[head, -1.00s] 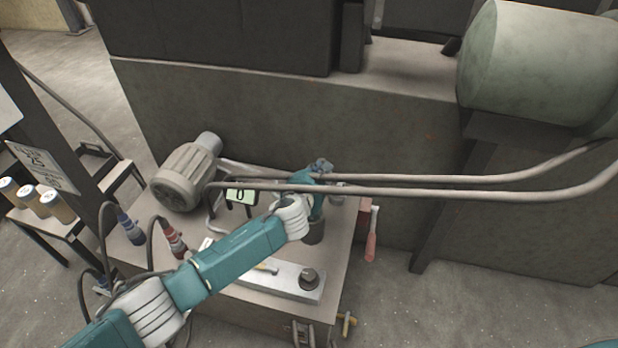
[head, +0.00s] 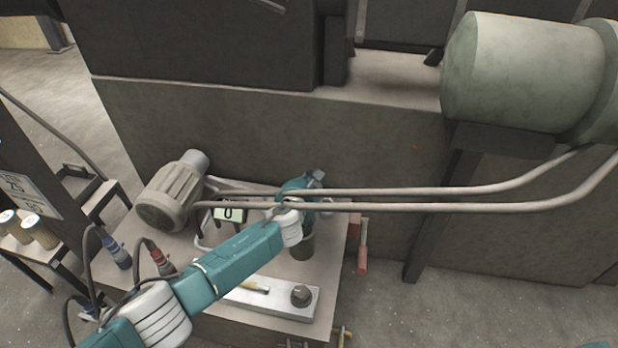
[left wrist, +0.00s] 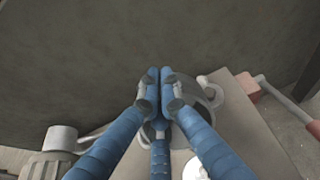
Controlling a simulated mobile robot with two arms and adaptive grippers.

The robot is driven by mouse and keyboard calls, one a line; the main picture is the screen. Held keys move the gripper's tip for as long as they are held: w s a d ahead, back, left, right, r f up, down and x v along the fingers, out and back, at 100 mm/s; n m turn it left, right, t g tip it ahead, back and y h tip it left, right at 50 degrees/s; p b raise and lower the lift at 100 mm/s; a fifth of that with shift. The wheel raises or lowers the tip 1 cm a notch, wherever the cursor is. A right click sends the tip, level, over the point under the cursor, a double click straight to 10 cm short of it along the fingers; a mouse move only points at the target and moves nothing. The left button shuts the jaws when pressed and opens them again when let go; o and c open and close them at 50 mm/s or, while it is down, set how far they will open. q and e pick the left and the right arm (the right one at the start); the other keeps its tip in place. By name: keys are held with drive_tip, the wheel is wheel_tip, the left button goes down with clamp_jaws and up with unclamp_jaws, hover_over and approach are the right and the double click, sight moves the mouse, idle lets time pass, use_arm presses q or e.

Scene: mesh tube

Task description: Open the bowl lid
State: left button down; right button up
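A small dark round pot (head: 303,246), which looks like the bowl, stands on the bench top. No separate lid can be made out on it in the head view. My left gripper (left wrist: 160,73) is over the bench in the left wrist view. Two of its blue fingertips are side by side and nearly touching, with a third finger below them. A grey round part with a loop (left wrist: 211,93) shows behind the fingers, and I cannot tell whether they touch it. In the head view my left arm hides part of the pot. My right gripper is out of view.
A grey motor (head: 170,195) stands at the bench's left, with cables and plugs in front. Two long pipes (head: 430,200) cross above the bench. A light bar with a dark knob (head: 301,295) lies at the front. A wall (head: 390,140) closes off the back.

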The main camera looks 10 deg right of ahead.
use_arm(q)
drive_tip(key=shift+s, duration=0.1)
drive_tip(key=v, duration=1.2)
